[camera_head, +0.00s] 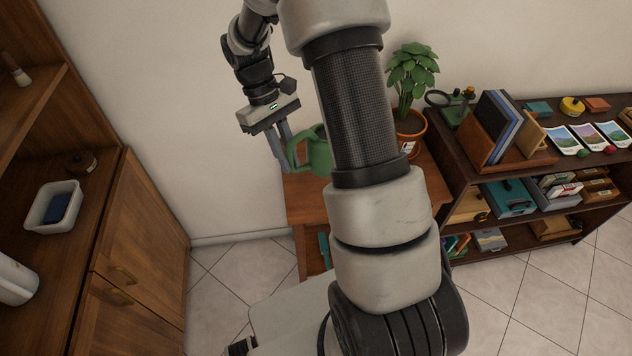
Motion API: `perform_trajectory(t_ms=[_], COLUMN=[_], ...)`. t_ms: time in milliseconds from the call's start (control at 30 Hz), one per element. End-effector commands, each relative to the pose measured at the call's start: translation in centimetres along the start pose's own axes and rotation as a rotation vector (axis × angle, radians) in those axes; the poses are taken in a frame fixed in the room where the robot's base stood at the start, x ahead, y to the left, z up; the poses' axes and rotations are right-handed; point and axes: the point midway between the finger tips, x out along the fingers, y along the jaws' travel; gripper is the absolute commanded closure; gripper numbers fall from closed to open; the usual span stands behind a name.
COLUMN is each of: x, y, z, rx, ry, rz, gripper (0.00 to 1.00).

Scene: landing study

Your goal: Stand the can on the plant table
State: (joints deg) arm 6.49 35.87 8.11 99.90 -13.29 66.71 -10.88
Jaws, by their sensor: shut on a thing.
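A green watering can (318,150) is at the left part of the plant table (304,206), with its right side hidden behind my arm. My gripper (284,163) is shut on the can's handle at its left side, with the fingers pointing down. The can looks upright; I cannot tell whether its base touches the tabletop. A leafy plant in a terracotta pot (411,127) stands at the back right of the same wooden table. My arm covers the middle of the table.
A dark shelf (470,186) with books, cards and boxes stands right of the table. A wooden cabinet (140,240) with a white tub (42,207) is at the left. Tiled floor (232,275) is open between the cabinet and table.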

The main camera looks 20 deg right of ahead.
Motion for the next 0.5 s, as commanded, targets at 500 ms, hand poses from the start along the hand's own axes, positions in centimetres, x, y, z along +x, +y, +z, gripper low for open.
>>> perform_trajectory(t_ms=[500], x=[10.1], y=[8.1], z=[-0.7], rx=[-1.017], ry=[0.001], rz=[0.424], gripper=[1.0])
